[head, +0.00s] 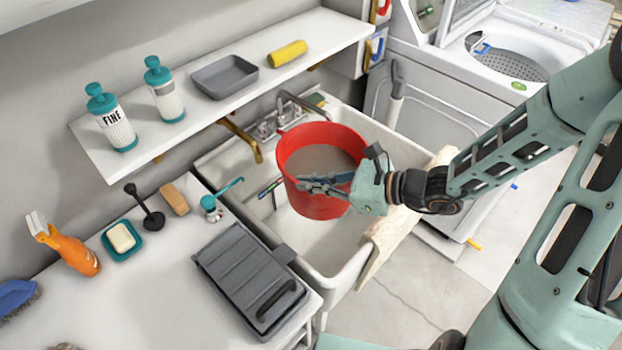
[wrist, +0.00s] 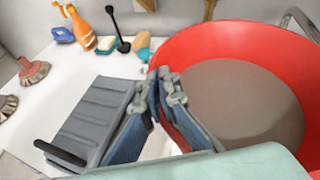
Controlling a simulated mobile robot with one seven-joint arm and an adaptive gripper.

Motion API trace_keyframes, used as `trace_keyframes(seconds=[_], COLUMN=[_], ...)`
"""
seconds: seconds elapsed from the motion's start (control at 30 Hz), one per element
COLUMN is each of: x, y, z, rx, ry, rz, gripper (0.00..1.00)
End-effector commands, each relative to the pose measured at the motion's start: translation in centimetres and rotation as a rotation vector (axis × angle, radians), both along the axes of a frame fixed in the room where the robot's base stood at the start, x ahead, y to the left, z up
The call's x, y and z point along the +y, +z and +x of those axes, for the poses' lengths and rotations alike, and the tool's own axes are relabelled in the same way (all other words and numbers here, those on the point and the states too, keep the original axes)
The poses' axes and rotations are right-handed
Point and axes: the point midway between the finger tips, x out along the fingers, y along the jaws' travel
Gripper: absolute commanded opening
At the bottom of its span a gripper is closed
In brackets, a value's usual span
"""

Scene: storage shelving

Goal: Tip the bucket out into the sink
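The red bucket (head: 318,208) is roughly upright in or just over the white sink (head: 345,262). Grey-brown contents (head: 322,160) show inside it, and also in the wrist view (wrist: 245,105). I cannot tell whether its bottom touches the basin. My gripper (head: 318,184) is at the bucket's near rim. In the wrist view its fingers (wrist: 164,78) come close together with the red wall (wrist: 170,48) of the bucket between them, so it looks shut on the rim. The bucket hides part of the basin.
A grey lidded tray (head: 250,275) lies on the counter left of the sink. A faucet (head: 285,108) stands behind the bucket. Above is a shelf (head: 215,118) with bottles, a grey tray and a yellow roll. A beige cloth (head: 390,238) hangs over the sink's right edge, and a washer (head: 450,70) stands beyond.

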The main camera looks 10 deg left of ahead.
Motion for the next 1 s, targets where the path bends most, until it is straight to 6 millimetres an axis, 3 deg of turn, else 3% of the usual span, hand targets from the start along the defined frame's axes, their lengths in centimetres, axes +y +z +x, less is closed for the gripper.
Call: trace_keyframes(seconds=[1.0], x=[2.4], y=[7.6], z=[-4.1], rx=[0.455], ry=[-0.002], rz=[0.269], gripper=[0.00])
